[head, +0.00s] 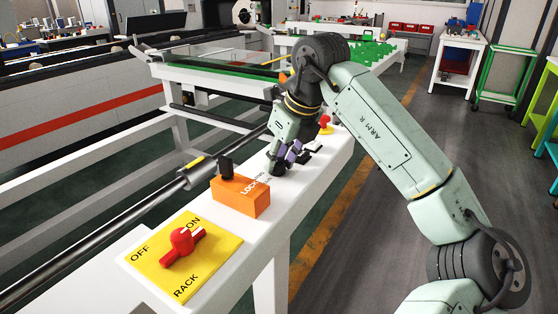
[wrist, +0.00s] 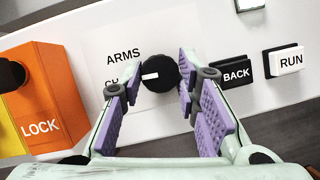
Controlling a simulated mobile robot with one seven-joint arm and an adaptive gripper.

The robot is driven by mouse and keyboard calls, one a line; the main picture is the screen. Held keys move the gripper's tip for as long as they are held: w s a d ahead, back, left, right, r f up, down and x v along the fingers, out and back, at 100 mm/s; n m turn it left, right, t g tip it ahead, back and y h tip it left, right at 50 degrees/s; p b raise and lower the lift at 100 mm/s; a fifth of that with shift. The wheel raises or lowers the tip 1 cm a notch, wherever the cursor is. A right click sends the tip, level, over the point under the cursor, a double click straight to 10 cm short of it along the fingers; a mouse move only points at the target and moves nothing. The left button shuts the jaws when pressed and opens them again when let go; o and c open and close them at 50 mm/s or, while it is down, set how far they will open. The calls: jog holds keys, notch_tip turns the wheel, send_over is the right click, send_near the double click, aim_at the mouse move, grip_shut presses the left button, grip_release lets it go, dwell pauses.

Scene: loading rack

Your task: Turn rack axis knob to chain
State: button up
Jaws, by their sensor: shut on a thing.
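The rack axis knob (wrist: 160,68) is a round black knob with a white pointer mark, on a white panel. In the wrist view the mark points left, toward the labels. The word ARMS (wrist: 123,56) is at the upper left, and a word starting with CH (wrist: 111,84) is at the left, partly covered by a finger. My gripper (wrist: 158,88) is shut on the knob, its purple-padded fingers on either side. In the head view my gripper (head: 284,160) reaches down to the white beam and hides the knob.
An orange LOCK box (wrist: 50,100) stands left of the knob. BACK (wrist: 235,73) and RUN (wrist: 287,61) buttons sit close on the right. A red rack switch on a yellow plate (head: 222,256) is nearer, and a red button (head: 325,121) is beyond my gripper.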

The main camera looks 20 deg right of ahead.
jog(key=shift+n, duration=0.4)
jog(key=o, duration=1.2)
jog(key=v, duration=1.2)
jog(key=shift+d, duration=0.2)
